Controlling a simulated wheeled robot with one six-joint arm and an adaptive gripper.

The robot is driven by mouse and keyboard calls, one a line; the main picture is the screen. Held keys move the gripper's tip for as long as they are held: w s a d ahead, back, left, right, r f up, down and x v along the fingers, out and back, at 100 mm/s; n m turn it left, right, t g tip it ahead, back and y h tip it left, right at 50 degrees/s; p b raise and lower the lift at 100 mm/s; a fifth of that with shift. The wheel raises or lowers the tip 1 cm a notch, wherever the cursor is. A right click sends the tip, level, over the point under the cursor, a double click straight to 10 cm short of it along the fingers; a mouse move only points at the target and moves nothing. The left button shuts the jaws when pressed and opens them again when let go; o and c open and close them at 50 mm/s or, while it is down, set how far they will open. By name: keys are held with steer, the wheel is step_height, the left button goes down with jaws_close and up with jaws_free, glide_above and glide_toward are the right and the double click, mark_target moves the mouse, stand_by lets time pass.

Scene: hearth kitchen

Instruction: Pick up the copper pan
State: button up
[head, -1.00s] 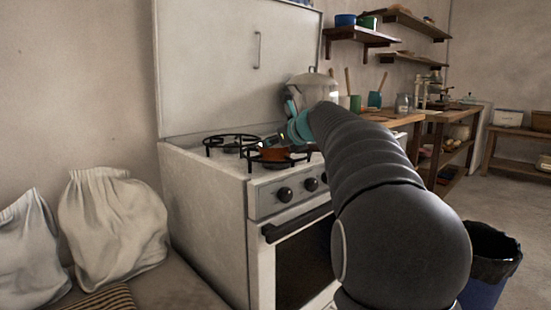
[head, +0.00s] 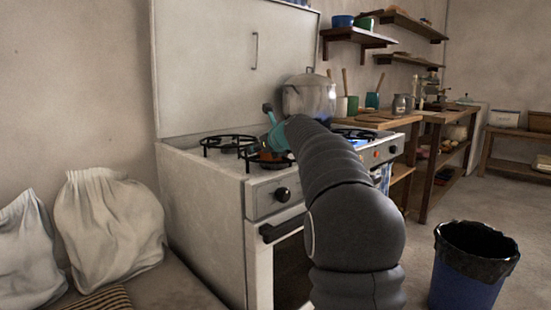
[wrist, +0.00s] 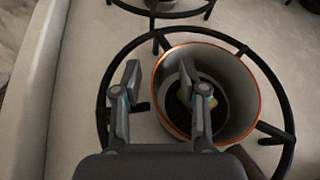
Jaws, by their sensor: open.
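The copper pan (wrist: 236,85) sits on a black burner grate on the stove, seen from above in the wrist view. It has a copper rim and a grey inside, with something dark and a small yellowish spot at its bottom. In the head view only a bit of the copper pan (head: 270,157) shows, behind my arm. My gripper (wrist: 160,80) is open and empty above the pan's left side. One finger is left of the rim, outside the pan, and the other is over its inside. I cannot tell the fingertips' height against the rim.
The white stove (head: 203,190) has another grate (head: 230,141) behind the pan. A lidded pot (head: 309,98) stands at the stove's right rear. White sacks (head: 108,232) lie at left. A bin (head: 470,268) stands on the floor at right.

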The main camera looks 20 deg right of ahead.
steer(key=shift+c, duration=0.2)
jaws_close()
